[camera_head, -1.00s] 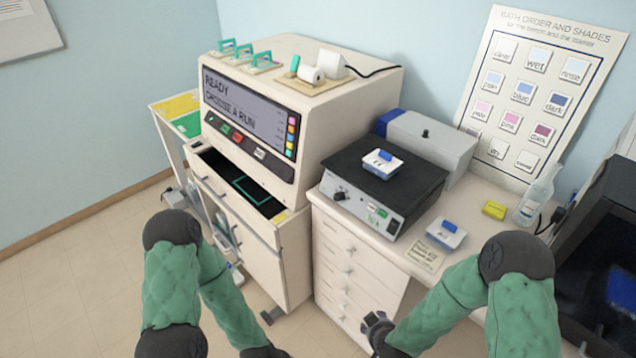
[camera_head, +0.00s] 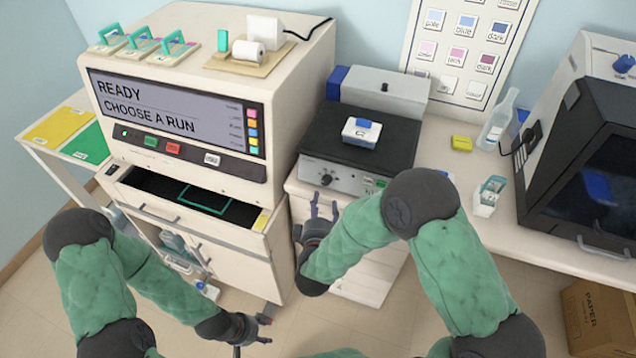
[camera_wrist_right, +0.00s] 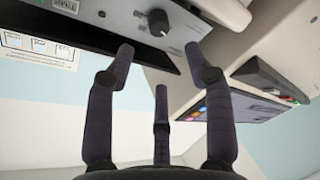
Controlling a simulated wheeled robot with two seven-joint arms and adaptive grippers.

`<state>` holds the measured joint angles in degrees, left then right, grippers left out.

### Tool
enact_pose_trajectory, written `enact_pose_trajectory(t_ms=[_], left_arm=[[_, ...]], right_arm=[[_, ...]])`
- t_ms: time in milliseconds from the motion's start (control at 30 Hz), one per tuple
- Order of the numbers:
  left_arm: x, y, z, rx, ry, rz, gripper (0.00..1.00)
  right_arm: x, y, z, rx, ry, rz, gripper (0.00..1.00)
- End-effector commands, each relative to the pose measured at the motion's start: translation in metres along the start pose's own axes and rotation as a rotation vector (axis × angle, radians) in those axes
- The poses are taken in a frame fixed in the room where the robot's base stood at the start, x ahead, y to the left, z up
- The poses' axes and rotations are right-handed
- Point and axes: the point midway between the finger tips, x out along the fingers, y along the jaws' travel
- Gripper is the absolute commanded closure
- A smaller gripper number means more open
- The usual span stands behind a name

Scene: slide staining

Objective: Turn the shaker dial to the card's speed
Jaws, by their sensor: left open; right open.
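The shaker (camera_head: 400,155) has a black top and a grey front panel, with a white blue-clipped box (camera_head: 361,133) on top. Its dark round dial (camera_head: 327,179) is at the left of the panel and also shows in the right wrist view (camera_wrist_right: 158,22). My right gripper (camera_head: 323,203) is open and empty, just in front of and below the dial. In the wrist view its fingertips (camera_wrist_right: 160,52) point toward the dial, apart from it. My left gripper (camera_head: 266,330) is open and empty, low before the stainer cabinet. The speed card is not visible; my right arm covers that bench area.
The stainer (camera_head: 225,165), reading "READY CHOOSE A RUN", stands left of the shaker with its drawer (camera_head: 165,190) open. A yellow block (camera_head: 462,143), a white-and-teal box (camera_head: 489,195) and a dark-fronted cabinet (camera_head: 590,170) stand to the right.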

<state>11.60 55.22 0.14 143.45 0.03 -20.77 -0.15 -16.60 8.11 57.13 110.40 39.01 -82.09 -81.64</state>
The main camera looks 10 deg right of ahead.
Motion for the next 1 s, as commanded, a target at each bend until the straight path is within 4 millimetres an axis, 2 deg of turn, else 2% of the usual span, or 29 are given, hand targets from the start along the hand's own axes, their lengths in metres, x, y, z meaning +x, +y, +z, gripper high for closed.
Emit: enact_pose_trajectory(t_ms=[300, 500, 700, 1000], left_arm=[[0.013, -0.005, 0.0, 0.0, 0.0, 0.0, 0.52], [0.018, -0.006, -0.001, 0.0, 0.0, 0.0, 0.52], [0.02, -0.007, -0.001, 0.0, 0.0, 0.0, 0.52], [0.02, -0.007, -0.001, 0.0, 0.001, 0.0, 0.52]], right_arm=[[0.056, -0.002, 0.002, 0.004, -0.002, 0.001, 0.47], [0.083, -0.001, 0.002, 0.003, -0.001, 0.0, 0.47], [0.096, -0.001, 0.001, 0.002, -0.001, -0.001, 0.47], [0.098, 0.0, 0.0, 0.002, 0.0, -0.001, 0.47]])
